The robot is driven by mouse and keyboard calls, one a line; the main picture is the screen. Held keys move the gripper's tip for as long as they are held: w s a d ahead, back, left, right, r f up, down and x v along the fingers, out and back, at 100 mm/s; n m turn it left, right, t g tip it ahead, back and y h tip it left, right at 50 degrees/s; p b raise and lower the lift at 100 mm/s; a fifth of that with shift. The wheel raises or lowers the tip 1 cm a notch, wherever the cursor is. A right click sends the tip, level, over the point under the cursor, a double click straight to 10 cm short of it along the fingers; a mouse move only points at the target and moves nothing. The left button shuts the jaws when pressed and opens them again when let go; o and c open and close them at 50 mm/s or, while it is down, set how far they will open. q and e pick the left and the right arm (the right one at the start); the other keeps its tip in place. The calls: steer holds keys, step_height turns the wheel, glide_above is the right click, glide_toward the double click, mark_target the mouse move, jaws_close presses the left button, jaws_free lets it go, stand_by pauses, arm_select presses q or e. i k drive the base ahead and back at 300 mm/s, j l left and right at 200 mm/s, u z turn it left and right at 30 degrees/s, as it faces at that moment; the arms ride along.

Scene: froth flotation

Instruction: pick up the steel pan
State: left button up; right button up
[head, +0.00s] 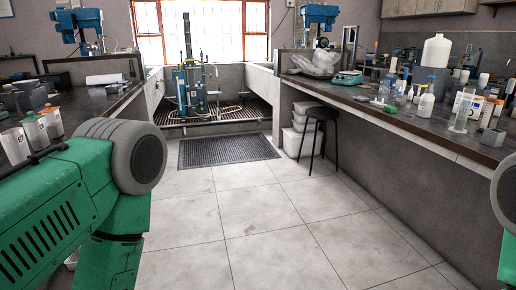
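I cannot make out a steel pan with certainty in the head view. Neither gripper shows. My green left arm fills the lower left and hides part of the left counter. Only a grey joint and a green edge of my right arm show at the right edge.
A dark-topped counter (478,148) with bottles runs along the right. Another counter (85,107) with several jars stands left. A blue flotation machine (190,85) stands at the back. A black stool (319,115) and dark mat (228,150) are ahead. The tiled floor (265,215) is clear.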

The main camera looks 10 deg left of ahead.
mark_target(111, 89)
steer(key=i+j+u, duration=0.2)
steer(key=i, duration=0.35)
steer(key=i+u, duration=0.2)
steer(key=i, duration=0.35)
steer(key=i+u, duration=0.2)
steer(key=i, duration=0.35)
steer(key=i+l+u, duration=0.2)
steer(key=i, duration=0.35)
steer(key=i+l+u, duration=0.2)
steer(key=i, duration=0.35)
steer(key=i+l+u, duration=0.2)
steer(key=i, duration=0.3)
steer(key=i+l+u, duration=0.2)
steer(key=i+l, duration=0.15)
steer(key=i, duration=0.15)
steer(key=i+l+u, duration=0.5)
steer(key=l, duration=0.15)
steer(key=i+l+u, duration=0.1)
steer(key=l+u, duration=0.15)
steer(key=l, duration=0.15)
steer(key=i+l+u, duration=0.25)
steer(key=l, duration=0.15)
steer(key=k, duration=0.1)
